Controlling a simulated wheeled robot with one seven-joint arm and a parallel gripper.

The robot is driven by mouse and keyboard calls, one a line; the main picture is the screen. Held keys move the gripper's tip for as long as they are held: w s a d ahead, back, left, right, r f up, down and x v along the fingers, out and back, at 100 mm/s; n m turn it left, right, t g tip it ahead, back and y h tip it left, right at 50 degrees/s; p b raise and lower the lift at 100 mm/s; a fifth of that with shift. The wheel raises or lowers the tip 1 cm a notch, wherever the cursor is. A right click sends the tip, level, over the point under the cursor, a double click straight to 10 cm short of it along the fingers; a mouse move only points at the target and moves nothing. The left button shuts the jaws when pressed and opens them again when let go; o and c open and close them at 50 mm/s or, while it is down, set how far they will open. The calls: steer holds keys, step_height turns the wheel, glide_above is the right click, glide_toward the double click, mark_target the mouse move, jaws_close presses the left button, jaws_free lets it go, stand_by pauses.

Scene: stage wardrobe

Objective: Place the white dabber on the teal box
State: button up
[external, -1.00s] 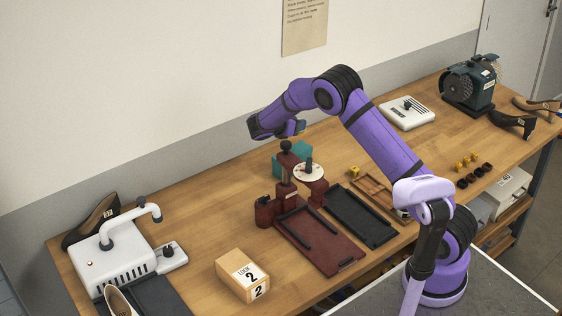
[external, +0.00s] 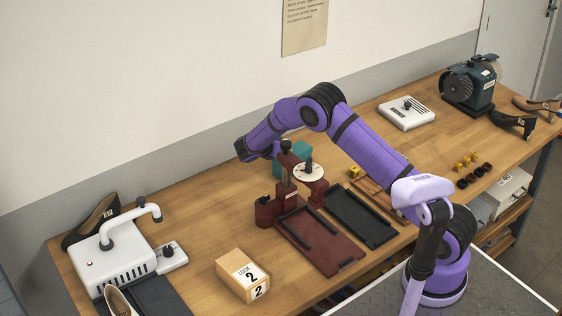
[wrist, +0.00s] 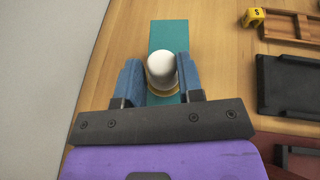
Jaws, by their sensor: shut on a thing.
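In the wrist view, my gripper (wrist: 157,74) has its two blue fingers closed on the white dabber (wrist: 161,68), a rounded white piece with a yellowish edge at its base. The teal box (wrist: 168,33) lies under and beyond the dabber in that view. Whether the dabber touches the box cannot be told. In the external view, the teal box (external: 305,152) stands behind the dark red press and is partly hidden.
The dark red press (external: 288,190) with a round white dial (external: 308,172) stands close in front of the teal box. A black tray (external: 362,216) and a yellow numbered cube (wrist: 253,17) are to the right. Bare wood lies left of the press.

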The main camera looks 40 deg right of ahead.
steer(key=shift+f, duration=0.45)
steer(key=shift+f, duration=0.1)
steer(key=o, duration=0.9)
